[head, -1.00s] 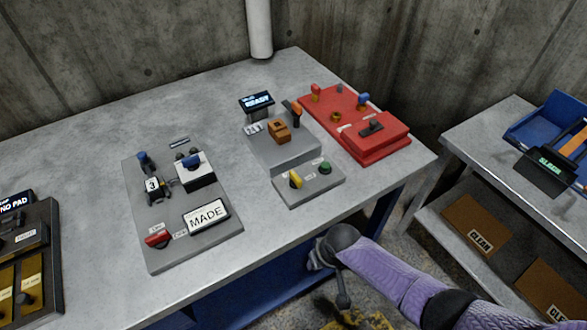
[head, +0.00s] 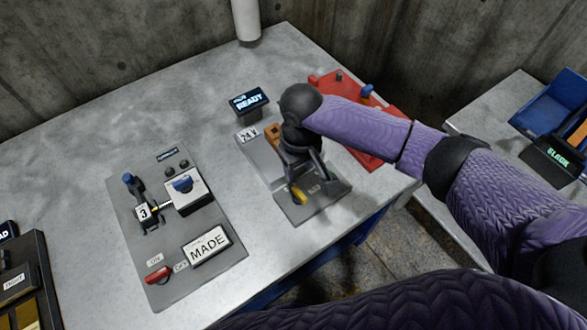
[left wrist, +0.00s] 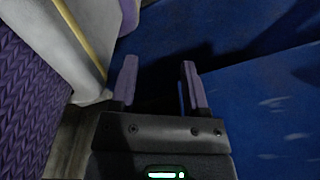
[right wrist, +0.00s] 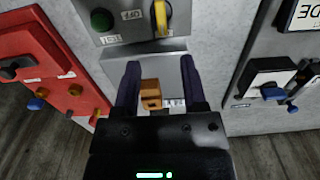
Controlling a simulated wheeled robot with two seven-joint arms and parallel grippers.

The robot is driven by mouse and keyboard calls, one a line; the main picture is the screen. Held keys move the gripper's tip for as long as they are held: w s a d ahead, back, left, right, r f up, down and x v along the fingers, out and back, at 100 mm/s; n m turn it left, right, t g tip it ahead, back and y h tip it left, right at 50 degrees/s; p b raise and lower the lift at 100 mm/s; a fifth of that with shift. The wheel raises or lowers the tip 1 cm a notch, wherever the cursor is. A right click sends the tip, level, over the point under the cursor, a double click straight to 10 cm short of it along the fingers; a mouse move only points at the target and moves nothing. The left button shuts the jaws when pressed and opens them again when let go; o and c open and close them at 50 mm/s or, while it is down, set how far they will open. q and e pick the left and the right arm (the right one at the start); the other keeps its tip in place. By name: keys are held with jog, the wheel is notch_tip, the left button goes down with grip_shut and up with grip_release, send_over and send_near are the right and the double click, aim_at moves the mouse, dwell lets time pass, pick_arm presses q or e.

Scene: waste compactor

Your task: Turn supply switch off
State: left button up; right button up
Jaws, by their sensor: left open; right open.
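A yellow switch handle (head: 298,195) sits on the front grey panel (head: 320,207). In the right wrist view this yellow handle (right wrist: 162,18) stands beside an OFF label and a green button (right wrist: 102,19). A red switch (head: 157,275) with ON and OFF labels is on the left grey panel (head: 190,255). No readable label names either one as supply. My right gripper (head: 308,186) is open above the front panel, close to the yellow handle; its fingers (right wrist: 160,64) hold nothing. My left gripper (left wrist: 158,68) is open and empty, outside the head view.
A red panel (head: 340,78) stands at the back right, partly hidden by my right arm. A READY display (head: 249,101) and an orange-brown block (right wrist: 151,94) are near my right gripper. The tabletop (head: 100,155) is clear behind the left panel.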

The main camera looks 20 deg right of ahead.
aim_at(300, 193)
jog(key=f+b, duration=0.1)
jog(key=f, duration=0.2)
jog(key=f+b, duration=0.1)
jog(key=f, duration=0.2)
jog(key=f+b, duration=0.1)
jog(key=f, duration=0.2)
jog(key=shift+s+f, duration=0.25)
jog(key=shift+s, duration=0.1)
pick_arm(q)
jog(key=f, duration=0.1)
jog(key=s+f, duration=0.1)
jog(key=f, duration=0.1)
jog(key=shift+s+f, duration=0.2)
jog(key=shift+w+d, duration=0.15)
jog(key=shift+d, duration=0.05)
pick_arm(e)
grip_shut()
